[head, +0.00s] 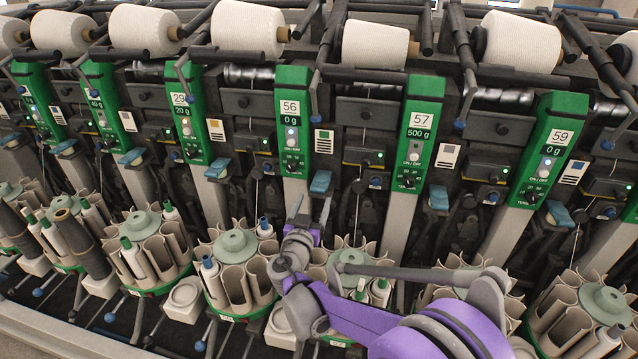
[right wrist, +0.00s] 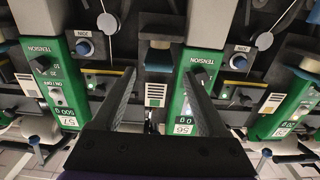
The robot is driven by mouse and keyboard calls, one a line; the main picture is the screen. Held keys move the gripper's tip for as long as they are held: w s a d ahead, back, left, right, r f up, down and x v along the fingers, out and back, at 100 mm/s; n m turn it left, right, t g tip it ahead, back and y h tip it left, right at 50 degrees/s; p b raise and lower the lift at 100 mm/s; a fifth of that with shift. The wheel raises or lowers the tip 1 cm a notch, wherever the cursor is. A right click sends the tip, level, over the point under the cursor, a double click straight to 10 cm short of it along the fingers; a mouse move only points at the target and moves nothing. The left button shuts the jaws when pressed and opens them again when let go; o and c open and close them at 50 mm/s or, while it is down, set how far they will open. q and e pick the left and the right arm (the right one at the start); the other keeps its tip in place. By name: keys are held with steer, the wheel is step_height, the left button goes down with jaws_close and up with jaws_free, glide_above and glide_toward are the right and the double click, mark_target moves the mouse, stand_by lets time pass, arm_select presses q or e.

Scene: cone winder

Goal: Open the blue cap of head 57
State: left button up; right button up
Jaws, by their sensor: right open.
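Head 57 has a green panel (head: 415,135) right of centre in the head view. A blue cap (head: 438,198) sits beside its lower right end. Another blue cap (head: 321,182) sits between the panels of heads 56 and 57. My right gripper (head: 311,203) is open, its fingers pointing up just below that second cap. In the right wrist view, turned upside down, the head 57 panel (right wrist: 62,85) is left of my right gripper (right wrist: 158,62). The blue-topped cap (right wrist: 157,44) shows beyond and between the fingers. I see no contact. My left gripper is not in view.
The head 56 panel (head: 292,122) stands left of 57, and the head 59 panel (head: 548,150) right of it. White yarn cones (head: 375,45) lie along the top. Round bobbin magazines (head: 235,265) stand in a row below, close to my right arm.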

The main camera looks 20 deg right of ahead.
mark_target(325, 171)
steer(key=x, duration=1)
steer(key=shift+p, duration=0.3)
jaws_close()
